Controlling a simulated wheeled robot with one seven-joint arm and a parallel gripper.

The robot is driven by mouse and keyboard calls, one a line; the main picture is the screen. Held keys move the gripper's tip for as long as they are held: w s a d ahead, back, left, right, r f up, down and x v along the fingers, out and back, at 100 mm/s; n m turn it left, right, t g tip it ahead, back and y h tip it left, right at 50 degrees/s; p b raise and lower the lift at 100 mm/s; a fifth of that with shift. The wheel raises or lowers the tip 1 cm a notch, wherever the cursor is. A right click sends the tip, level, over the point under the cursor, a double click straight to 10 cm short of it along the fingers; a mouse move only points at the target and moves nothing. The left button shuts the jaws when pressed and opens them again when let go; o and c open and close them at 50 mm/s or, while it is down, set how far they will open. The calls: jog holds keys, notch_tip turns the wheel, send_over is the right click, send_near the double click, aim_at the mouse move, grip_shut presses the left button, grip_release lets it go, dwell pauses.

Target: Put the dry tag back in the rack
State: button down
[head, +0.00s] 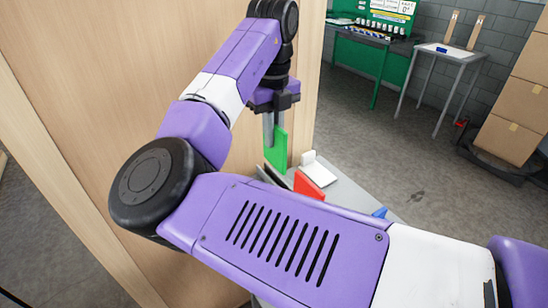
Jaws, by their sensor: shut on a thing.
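My gripper (272,128) points down beside the wooden panel and is shut on a flat green tag (277,152). The green tag hangs upright below the fingers. No lettering on it can be read, so I cannot tell from the picture whether it is the dry tag. A red tag (309,187) stands tilted there, close to the green one. I cannot tell whether the green tag touches the rack.
A white block-like object (318,169) lies on the grey surface (348,189) behind the red tag. A blue piece (380,212) peeks out above my arm. The wooden panel (110,70) stands close on the left. A green bench (365,50), a small table (455,52) and cardboard boxes (515,110) stand farther back.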

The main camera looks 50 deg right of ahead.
aim_at(273, 165)
jog(key=shift+f+p, duration=0.4)
jog(key=shift+f, duration=3.1)
jog(key=c, duration=1.5)
grip_release()
jog(key=shift+f, duration=0.1)
notch_tip(273, 165, up, 12)
jog(key=shift+r+b, duration=0.15)
jog(key=shift+b, duration=0.8)
jog(key=shift+s, duration=0.1)
